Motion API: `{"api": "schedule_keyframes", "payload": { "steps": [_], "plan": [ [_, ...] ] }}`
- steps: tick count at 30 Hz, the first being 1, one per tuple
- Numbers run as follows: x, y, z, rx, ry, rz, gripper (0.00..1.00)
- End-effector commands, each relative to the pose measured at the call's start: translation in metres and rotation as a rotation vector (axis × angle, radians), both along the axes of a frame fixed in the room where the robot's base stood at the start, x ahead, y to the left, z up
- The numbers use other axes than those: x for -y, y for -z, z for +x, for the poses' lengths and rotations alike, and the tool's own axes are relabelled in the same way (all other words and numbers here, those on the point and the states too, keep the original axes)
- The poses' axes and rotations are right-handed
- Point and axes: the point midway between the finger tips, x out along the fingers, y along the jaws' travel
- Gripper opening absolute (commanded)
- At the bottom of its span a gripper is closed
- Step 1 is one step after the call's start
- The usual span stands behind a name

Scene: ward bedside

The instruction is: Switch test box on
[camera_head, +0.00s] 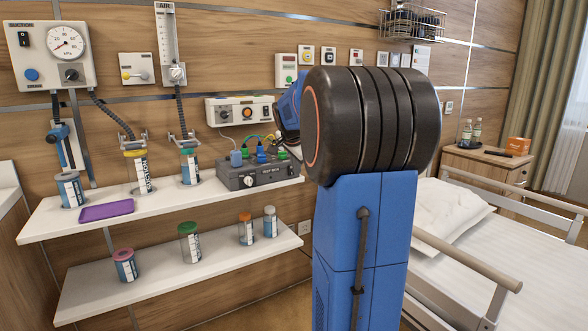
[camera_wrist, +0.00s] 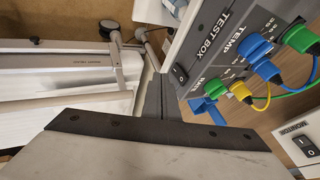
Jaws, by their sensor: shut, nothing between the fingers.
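The test box (camera_head: 262,173) is a dark grey box on the upper wall shelf, with a white round knob on its front and coloured plugs on top. In the wrist view its panel (camera_wrist: 215,50) reads TEST BOX and TEMP. A small black rocker switch (camera_wrist: 181,74) with a white mark sits below the lettering; I cannot tell its position. My gripper (camera_wrist: 163,95) is shut and empty, its grey fingers just left of the switch in that view; contact cannot be told. In the head view my arm hides most of the gripper, right of the box.
Green, blue and yellow plugs (camera_wrist: 238,93) with cables are close to the right of the switch. A MONITOR unit (camera_wrist: 302,142) has another rocker switch. The upper shelf (camera_head: 150,212) also holds jars and a purple tray (camera_head: 106,211). A bed (camera_head: 500,255) stands at right.

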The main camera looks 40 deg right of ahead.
Motion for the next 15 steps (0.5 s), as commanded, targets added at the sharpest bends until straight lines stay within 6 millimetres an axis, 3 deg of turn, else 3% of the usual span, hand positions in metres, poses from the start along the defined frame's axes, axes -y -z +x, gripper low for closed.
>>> {"api": "schedule_keyframes", "payload": {
  "steps": [2, 15],
  "plan": [
    [0.002, -0.001, -0.004, 0.0, -0.001, 0.001, 0.0],
    [-0.033, -0.062, -0.029, 0.001, -0.003, 0.0, 0.0]
  ]
}}
